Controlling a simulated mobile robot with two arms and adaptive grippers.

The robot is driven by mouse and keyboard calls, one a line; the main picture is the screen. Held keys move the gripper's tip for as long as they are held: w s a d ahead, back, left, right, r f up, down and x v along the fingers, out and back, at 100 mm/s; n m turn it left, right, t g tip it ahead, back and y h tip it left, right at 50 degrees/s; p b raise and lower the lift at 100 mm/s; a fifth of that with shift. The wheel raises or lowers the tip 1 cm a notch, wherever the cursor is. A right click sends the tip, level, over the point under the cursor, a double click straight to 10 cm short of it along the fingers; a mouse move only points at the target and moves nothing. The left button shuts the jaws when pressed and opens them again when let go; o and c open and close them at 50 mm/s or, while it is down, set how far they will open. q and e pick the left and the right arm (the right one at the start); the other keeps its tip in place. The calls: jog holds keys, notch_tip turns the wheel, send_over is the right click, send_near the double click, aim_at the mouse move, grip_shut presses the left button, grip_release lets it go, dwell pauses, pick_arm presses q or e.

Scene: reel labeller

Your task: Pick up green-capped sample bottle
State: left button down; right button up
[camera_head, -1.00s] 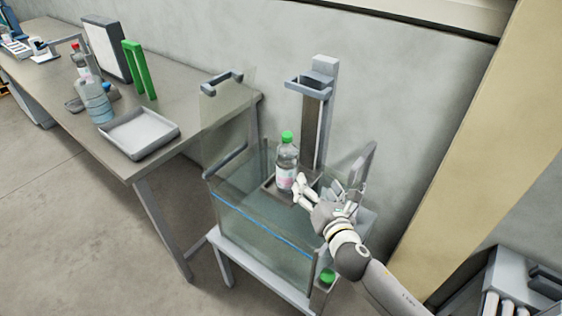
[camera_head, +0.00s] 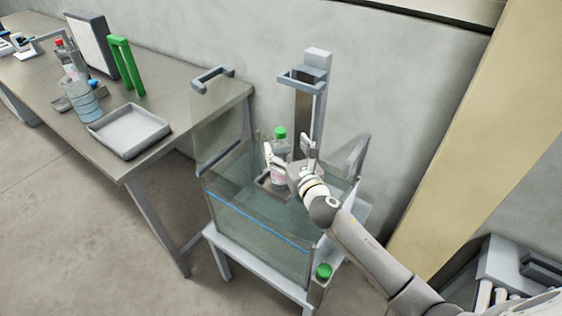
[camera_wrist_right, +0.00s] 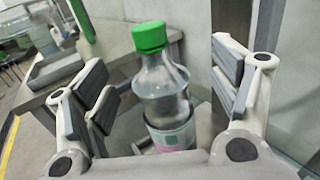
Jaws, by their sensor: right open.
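The green-capped sample bottle (camera_head: 280,150) stands upright inside the clear-walled box (camera_head: 262,245), on a small platform at the foot of a grey post. It is clear, with a pink and white label. My right gripper (camera_head: 289,155) is open around the bottle. In the right wrist view the bottle (camera_wrist_right: 163,88) is between the two spread fingers of the right gripper (camera_wrist_right: 160,95), with visible gaps on both sides. The bottle's lower part is hidden by the gripper's palm there. My left gripper is not in view.
The grey post (camera_head: 312,100) with a bracket rises behind the bottle. The box's glass walls surround my right gripper. A green button (camera_head: 323,271) is at the front corner. The bench at left holds an empty tray (camera_head: 128,131), a red-capped bottle (camera_head: 66,58) and a blue-capped bottle (camera_head: 82,103).

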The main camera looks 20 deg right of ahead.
aim_at(283, 143)
jog(key=shift+w+a+r, duration=0.1)
jog(key=shift+w+a, duration=0.1)
jog(key=shift+w, duration=0.75)
jog(key=shift+w+a, duration=0.15)
jog(key=shift+w, duration=0.75)
grip_shut()
jog(key=shift+r, duration=0.1)
